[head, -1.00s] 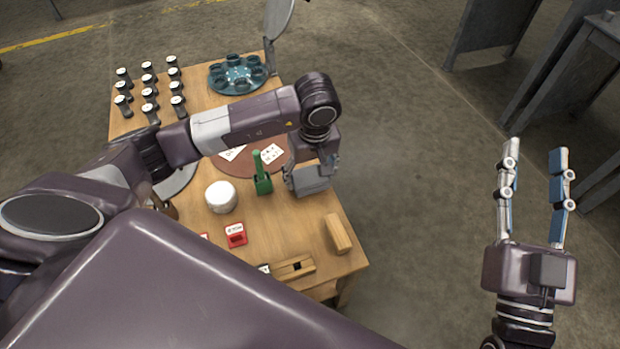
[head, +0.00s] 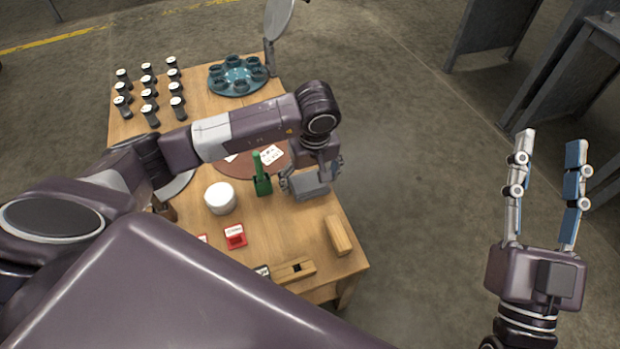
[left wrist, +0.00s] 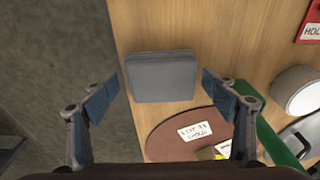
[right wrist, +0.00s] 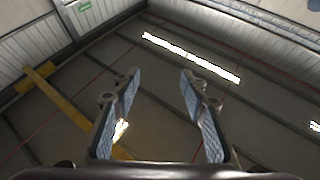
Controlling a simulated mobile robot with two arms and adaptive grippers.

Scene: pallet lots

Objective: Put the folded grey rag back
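The folded grey rag (head: 310,186) lies on the wooden table near its right edge, beside the brown round mat. In the left wrist view the rag (left wrist: 161,76) is a flat grey square, partly beside the mat's edge. My left gripper (head: 312,172) is above the rag; in the left wrist view its open fingers (left wrist: 158,98) stand on either side of it, apart from it. My right gripper (head: 548,140) is open and empty, out over the floor to the right of the table. The right wrist view shows only its open fingers (right wrist: 156,92) against the ceiling.
Next to the rag stand a green-handled tool (head: 262,182) and a white round container (head: 220,198). The brown mat (left wrist: 165,140) carries white cards. A wooden block (head: 338,236), a slotted wooden piece (head: 294,271) and a red tag (head: 235,236) lie nearer. Black-and-white cylinders and a teal tray (head: 236,88) are farther back.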

